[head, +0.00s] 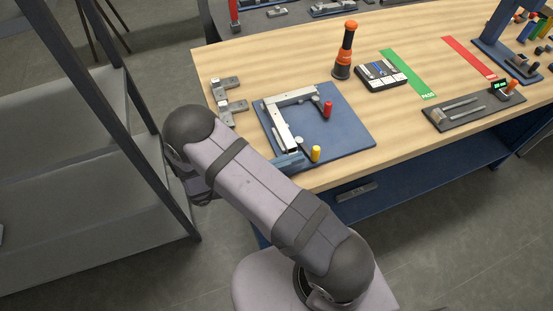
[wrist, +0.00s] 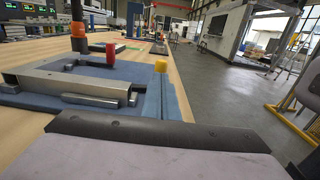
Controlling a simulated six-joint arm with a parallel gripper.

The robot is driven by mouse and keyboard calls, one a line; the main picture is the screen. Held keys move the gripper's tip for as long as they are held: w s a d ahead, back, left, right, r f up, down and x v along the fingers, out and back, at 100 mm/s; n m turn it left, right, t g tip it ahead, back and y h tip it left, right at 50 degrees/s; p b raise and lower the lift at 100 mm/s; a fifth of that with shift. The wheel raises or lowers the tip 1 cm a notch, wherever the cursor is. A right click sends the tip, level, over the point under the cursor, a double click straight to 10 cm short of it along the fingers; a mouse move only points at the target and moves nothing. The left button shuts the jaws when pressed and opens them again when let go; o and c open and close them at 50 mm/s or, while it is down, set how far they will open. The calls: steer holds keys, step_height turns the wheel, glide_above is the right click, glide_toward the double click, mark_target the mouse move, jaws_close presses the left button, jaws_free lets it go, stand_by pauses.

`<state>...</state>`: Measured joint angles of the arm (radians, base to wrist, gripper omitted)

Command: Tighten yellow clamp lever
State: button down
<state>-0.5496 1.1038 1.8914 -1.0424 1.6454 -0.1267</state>
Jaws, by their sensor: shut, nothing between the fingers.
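The yellow clamp lever (head: 315,153) stands upright at the near corner of a blue fixture plate (head: 348,131), by the table's front edge. A pale L-shaped frame (head: 282,125) lies on the plate. My arm is folded in front of the table, left of and below the yellow lever in the head view.
An orange-and-black driver (head: 345,50) stands behind the plate. Grey brackets (head: 226,96) lie left of it. A grey shelf (head: 80,165) stands left.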

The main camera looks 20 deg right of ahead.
steer(key=shift+d+p, duration=0.35)
steer(key=shift+d, duration=0.75)
steer(key=shift+d+t, duration=0.1)
steer(key=shift+t, duration=0.2)
